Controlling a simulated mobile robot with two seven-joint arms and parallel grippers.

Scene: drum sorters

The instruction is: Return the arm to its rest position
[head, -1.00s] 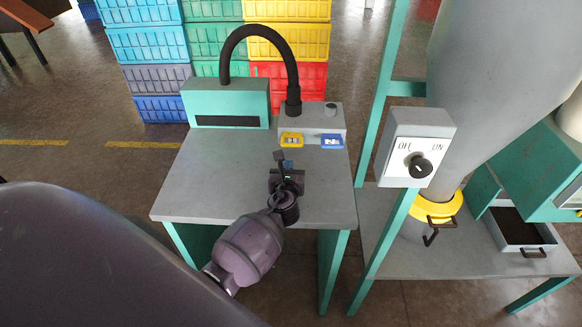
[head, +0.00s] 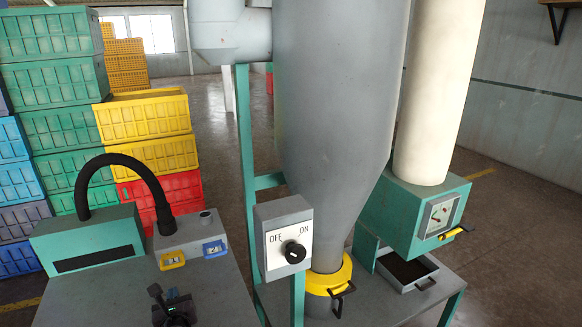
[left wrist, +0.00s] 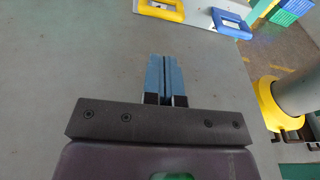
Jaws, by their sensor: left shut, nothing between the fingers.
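My left gripper (head: 165,305) shows at the bottom of the head view, above the grey worktable (head: 110,298). In the left wrist view its two blue fingers (left wrist: 165,78) are pressed together with nothing between them, over the bare grey tabletop. Most of my left arm is outside the head view. My right gripper is in neither view.
A green machine (head: 88,243) with a black hose and yellow and blue tags (head: 213,249) stands on the table. An OFF/ON switch box (head: 285,238), a grey hopper (head: 330,110) with a yellow collar (head: 322,278) and a tray (head: 407,271) are to the right. Stacked crates (head: 150,117) stand behind.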

